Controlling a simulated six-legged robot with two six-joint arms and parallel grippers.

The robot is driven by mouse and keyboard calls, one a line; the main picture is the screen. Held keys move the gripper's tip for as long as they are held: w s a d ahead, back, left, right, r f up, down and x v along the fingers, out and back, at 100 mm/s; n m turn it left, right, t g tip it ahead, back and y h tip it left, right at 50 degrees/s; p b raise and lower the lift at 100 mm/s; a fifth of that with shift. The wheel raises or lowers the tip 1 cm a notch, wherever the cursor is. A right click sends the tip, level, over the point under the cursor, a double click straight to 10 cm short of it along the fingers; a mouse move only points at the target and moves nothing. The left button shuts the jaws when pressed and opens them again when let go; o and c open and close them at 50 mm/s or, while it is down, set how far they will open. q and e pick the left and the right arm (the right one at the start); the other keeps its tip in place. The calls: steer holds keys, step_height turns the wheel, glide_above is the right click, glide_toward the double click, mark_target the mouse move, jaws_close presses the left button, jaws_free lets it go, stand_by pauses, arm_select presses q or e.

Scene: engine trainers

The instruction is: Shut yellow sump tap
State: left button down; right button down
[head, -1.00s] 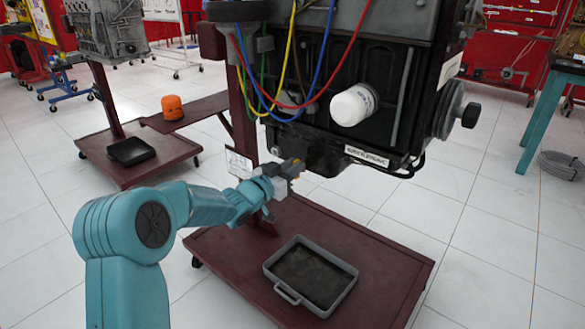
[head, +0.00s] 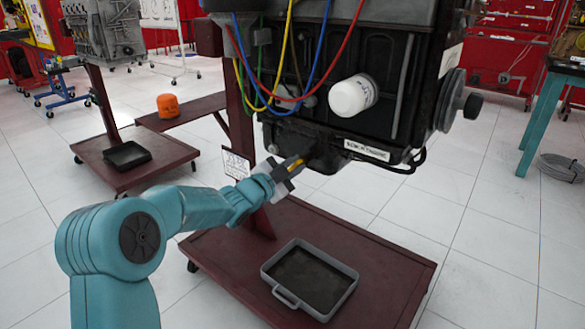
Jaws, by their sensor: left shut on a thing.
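The black engine (head: 335,110) hangs on a dark red stand, with its sump at the bottom. The yellow sump tap (head: 293,163) shows as a small yellow piece at the sump's lower left side. My left gripper (head: 288,169) is at the tap, with its fingers shut on it. The fingers hide much of the tap, so how far it is turned cannot be told. My right gripper is not in view.
A grey drain tray (head: 351,284) sits on the dark red stand base (head: 400,262) below the sump. A white filter (head: 352,96) and coloured cables hang above the gripper. An orange filter (head: 170,106) stands on another trolley at the left.

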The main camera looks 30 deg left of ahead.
arm_select(q)
steer(key=m, duration=0.4)
steer(key=shift+d+f+m, duration=0.2)
steer(key=shift+f+m, duration=0.1)
steer(key=shift+f, duration=0.05)
steer(key=shift+f+m, duration=0.15)
steer(key=shift+m, duration=1.1)
steer(key=shift+f+m, duration=0.15)
steer(key=shift+m, duration=1.1)
steer(key=c, duration=1.2)
jaws_free()
steer(key=shift+o, duration=0.2)
steer(key=shift+s, duration=0.1)
